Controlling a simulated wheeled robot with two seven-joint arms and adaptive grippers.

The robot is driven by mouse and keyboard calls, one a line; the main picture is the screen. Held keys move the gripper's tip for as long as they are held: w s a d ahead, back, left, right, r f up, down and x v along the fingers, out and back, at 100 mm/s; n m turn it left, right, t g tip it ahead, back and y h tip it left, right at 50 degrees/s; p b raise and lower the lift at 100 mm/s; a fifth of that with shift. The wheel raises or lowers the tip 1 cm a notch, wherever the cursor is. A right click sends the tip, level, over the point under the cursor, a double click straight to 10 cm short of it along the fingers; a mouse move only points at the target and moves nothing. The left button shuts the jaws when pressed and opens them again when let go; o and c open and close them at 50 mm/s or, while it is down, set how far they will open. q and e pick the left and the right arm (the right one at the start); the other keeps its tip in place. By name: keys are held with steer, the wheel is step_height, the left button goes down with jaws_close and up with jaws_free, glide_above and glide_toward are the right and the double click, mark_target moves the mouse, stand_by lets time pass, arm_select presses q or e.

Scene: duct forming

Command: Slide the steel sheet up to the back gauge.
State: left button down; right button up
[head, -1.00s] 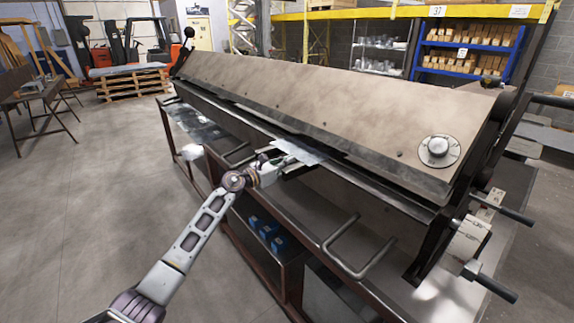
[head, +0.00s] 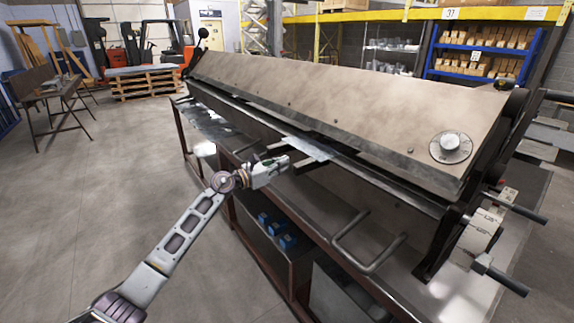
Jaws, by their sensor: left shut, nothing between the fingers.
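The steel sheet (head: 307,148) is a small, thin, pale bright piece at the long slot of the sheet-metal brake (head: 345,100). Its near part shows in front of the upper beam; its far part is hidden under that beam. My left gripper (head: 286,161) is shut and empty, at the near side of the sheet. I cannot tell whether its fingertips touch the sheet's edge. The back gauge cannot be made out behind the beam. My right gripper is not in view.
A looped metal handle (head: 365,248) sticks out from the brake's front. Blue items (head: 279,232) sit on the shelf below. A round dial (head: 451,147) is on the beam's right end. Open floor (head: 90,215) lies to the left; pallets (head: 142,84) stand behind.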

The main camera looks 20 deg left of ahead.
arm_select(q)
steer(key=v, duration=0.6)
steer(key=shift+s+a+b, duration=0.15)
steer(key=shift+s+b, duration=0.1)
steer(key=shift+b, duration=0.15)
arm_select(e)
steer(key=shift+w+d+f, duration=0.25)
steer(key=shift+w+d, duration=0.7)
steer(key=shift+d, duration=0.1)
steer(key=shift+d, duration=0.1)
